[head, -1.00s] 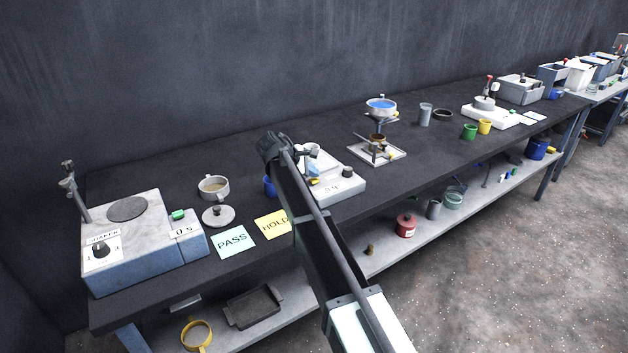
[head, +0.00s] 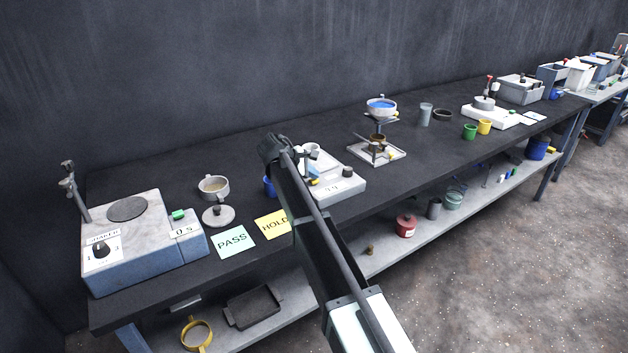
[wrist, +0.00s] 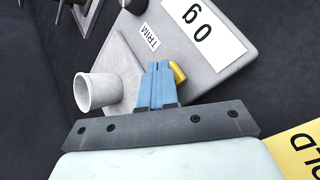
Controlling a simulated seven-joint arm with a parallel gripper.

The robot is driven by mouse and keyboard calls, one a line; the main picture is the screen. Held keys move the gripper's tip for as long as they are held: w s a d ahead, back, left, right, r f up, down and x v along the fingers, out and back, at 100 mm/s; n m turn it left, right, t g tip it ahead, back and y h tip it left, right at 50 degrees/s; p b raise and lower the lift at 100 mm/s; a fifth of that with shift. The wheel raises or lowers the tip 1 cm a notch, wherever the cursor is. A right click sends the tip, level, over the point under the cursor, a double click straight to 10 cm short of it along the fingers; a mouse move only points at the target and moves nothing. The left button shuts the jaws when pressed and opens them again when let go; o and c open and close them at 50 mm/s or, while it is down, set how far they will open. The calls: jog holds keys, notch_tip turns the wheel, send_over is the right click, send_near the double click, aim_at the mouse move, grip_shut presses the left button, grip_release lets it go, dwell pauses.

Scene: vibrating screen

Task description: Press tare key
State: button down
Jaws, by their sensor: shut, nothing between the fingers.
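The white scale (head: 345,187) stands on the dark bench, and its pale top fills the middle of the wrist view (wrist: 130,45). It bears a display (wrist: 205,30) that seems to read "0 g", and a TRIM label. A yellow key (wrist: 179,72) shows just right of my fingers, partly hidden by them; no tare lettering is visible. My gripper (wrist: 157,66) is shut and empty, its blue fingers pointing at the scale top beside the key. I cannot tell whether they touch it. My arm hides part of the scale in the head view.
A pale cup (wrist: 96,92) stands left of my fingers. A dark knob (head: 347,172) sits on the scale. The yellow HOLD card (head: 272,224) and green PASS card (head: 234,242) lie left of my arm. A stand with a blue-filled bowl (head: 381,105) is behind right.

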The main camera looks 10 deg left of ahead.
aim_at(312, 181)
jog(key=shift+f, duration=0.15)
dwell(0.6)
jog(key=shift+r, duration=0.9)
jog(key=shift+r, duration=2.5)
